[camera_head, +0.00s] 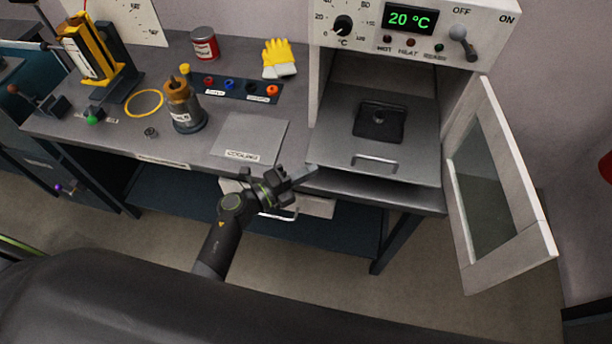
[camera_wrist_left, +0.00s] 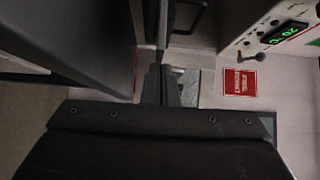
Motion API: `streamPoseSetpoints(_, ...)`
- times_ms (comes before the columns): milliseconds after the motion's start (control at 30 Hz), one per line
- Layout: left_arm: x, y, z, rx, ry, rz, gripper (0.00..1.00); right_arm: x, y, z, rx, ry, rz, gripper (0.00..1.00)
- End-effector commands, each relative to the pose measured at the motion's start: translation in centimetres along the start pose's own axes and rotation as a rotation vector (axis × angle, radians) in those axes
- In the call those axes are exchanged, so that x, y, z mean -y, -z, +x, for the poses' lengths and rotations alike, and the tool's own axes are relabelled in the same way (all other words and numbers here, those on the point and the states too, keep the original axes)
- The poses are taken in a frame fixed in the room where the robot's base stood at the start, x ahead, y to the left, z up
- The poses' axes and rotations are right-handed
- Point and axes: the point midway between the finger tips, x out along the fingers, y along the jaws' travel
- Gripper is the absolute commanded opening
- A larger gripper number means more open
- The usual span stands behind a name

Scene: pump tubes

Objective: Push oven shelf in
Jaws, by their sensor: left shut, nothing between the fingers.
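The oven (camera_head: 415,25) stands at the back right, with its white-framed glass door (camera_head: 500,190) swung open to the right. The grey oven shelf (camera_head: 340,145) extends out of the oven's opening, with a handle (camera_head: 375,162) near its front edge. A black object (camera_head: 380,121) lies on the shelf. My left gripper (camera_head: 312,172) is shut and empty, beside the shelf's front left corner. Whether it touches the shelf is unclear. In the left wrist view, its closed fingers (camera_wrist_left: 163,86) point forward, and a dark handle shows ahead. My right gripper is not in view.
The bench left of the oven holds a flat grey plate (camera_head: 250,138), a yellow glove (camera_head: 279,58), a red can (camera_head: 204,44) and a brown-topped bottle (camera_head: 184,106). The open door bounds the right side. Floor shows in front of the bench.

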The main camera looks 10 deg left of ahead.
Motion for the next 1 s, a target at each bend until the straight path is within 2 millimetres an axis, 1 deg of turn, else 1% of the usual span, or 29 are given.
streamPoseSetpoints(267,-0.1,-4.2,4.2,-0.002,0.003,0.006,0.00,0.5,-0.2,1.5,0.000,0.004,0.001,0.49)
streamPoseSetpoints(400,-0.2,-6.7,6.7,0.000,0.002,0.006,0.00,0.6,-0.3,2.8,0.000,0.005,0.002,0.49)
streamPoseSetpoints(600,-0.3,-9.9,9.9,0.000,0.002,0.004,0.00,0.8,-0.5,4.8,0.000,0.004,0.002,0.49)
streamPoseSetpoints(800,-0.3,-12.2,12.2,0.001,0.001,0.003,0.00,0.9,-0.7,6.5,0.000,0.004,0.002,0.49)
streamPoseSetpoints(1000,-0.1,-13.4,13.4,0.001,0.001,0.002,0.00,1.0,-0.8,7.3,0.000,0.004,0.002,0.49)
